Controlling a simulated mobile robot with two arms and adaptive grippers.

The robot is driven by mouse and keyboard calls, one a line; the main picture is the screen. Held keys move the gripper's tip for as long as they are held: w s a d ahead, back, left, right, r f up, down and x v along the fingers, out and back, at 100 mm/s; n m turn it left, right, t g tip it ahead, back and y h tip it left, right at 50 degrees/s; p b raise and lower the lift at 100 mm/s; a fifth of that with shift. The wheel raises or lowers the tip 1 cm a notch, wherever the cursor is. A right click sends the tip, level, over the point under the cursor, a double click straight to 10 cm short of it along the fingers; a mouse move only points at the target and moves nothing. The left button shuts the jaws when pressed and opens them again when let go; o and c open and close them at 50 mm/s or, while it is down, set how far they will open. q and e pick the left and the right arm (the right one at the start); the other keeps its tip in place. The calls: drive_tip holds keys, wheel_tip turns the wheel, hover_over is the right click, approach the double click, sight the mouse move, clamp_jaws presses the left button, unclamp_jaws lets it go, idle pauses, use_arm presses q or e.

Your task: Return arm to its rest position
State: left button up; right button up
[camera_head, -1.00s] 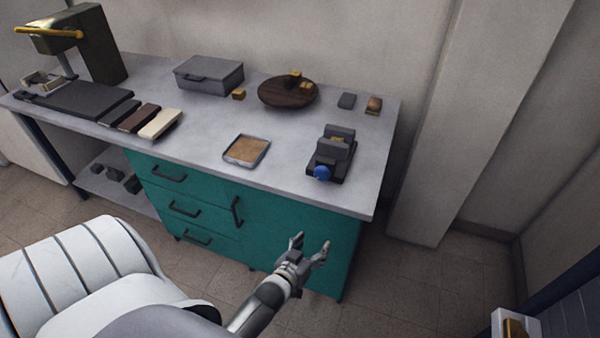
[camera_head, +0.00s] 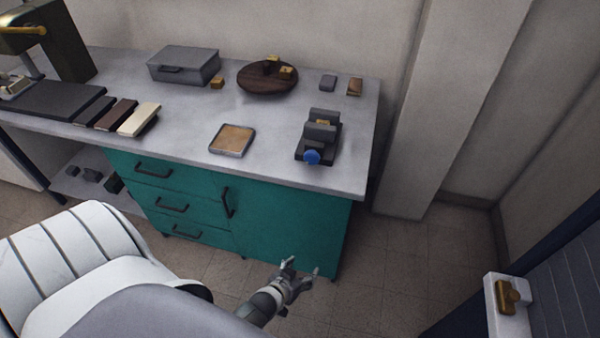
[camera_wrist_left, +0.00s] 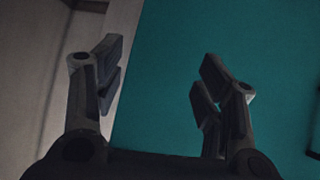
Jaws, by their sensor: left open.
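My left gripper (camera_head: 301,270) is open and empty in the head view. It hangs low in front of the teal cabinet (camera_head: 290,222), below the level of the worktop and clear of it. In the left wrist view, the two fingers (camera_wrist_left: 160,85) stand wide apart with nothing between them. The teal cabinet front (camera_wrist_left: 160,60) fills most of the background there. My right gripper does not show in either view.
The grey worktop (camera_head: 185,125) holds a clamp with a blue knob (camera_head: 312,157), a small tray (camera_head: 232,139), a round dark board (camera_head: 267,78) and a grey case (camera_head: 184,66). A door with a brass latch (camera_head: 512,294) stands at right. Floor (camera_head: 400,250) right of the cabinet is clear.

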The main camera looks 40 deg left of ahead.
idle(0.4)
use_arm(q)
drive_tip(key=s+d+f+m+g, duration=0.1)
drive_tip(key=s+f+g, duration=0.2)
drive_tip(key=s+f, duration=0.3)
drive_tip(key=s+f+m+g, duration=0.1)
drive_tip(key=s+f+g, duration=0.2)
drive_tip(key=s, duration=1.2)
drive_tip(key=s+d+f+m+g, duration=0.1)
drive_tip(key=s+f+m+g, duration=0.1)
drive_tip(key=s+f, duration=0.7)
drive_tip(key=shift+s+d+f+g+h, duration=0.4)
drive_tip(key=shift+s+g, duration=0.3)
drive_tip(key=shift+s, duration=0.25)
